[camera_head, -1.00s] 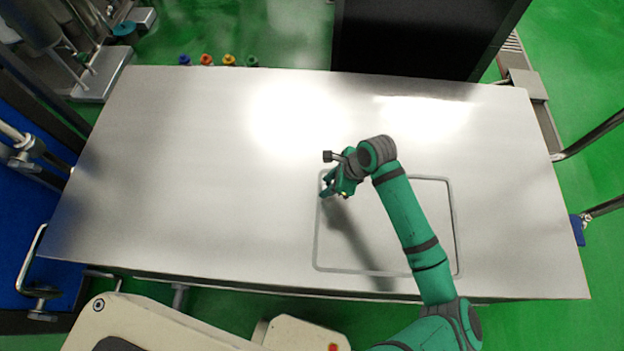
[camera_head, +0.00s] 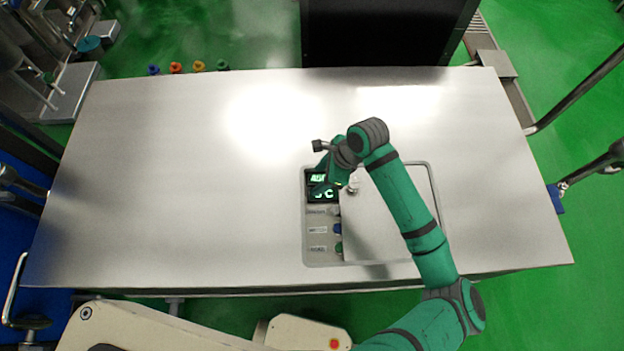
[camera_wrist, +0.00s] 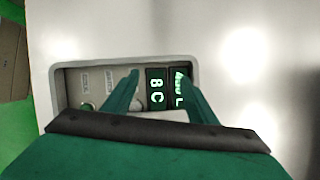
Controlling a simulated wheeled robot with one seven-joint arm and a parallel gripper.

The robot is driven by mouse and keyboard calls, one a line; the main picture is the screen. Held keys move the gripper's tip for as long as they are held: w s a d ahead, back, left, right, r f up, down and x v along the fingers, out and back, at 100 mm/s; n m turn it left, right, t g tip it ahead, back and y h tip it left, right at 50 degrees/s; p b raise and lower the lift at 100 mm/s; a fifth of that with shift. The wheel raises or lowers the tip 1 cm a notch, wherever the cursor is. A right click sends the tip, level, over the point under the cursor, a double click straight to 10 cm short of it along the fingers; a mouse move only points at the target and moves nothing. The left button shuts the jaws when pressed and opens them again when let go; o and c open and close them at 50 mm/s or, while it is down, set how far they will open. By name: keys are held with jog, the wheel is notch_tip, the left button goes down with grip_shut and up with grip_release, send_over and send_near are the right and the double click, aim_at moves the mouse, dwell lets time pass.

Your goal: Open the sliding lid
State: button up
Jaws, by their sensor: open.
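The sliding lid (camera_head: 380,225) is a flat metal panel set in a rounded rectangular frame in the table top. It stands partly slid to the right, and a strip of control panel (camera_head: 321,235) shows at its left. A small knob (camera_head: 352,187) sits near the lid's upper left corner. My gripper (camera_head: 330,185) is over the upper part of the exposed panel, just left of the lid's edge. In the wrist view my gripper (camera_wrist: 160,82) has its two green fingers apart around a dark display (camera_wrist: 157,90) with green characters. Contact with the lid is hidden.
The metal table (camera_head: 160,190) is bare to the left. A black cabinet (camera_head: 385,30) stands behind it. Several coloured knobs (camera_head: 175,68) show past its back edge.

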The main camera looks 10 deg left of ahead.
jog(key=v, duration=0.7)
jog(key=shift+d, duration=0.2)
jog(key=shift+f, duration=0.1)
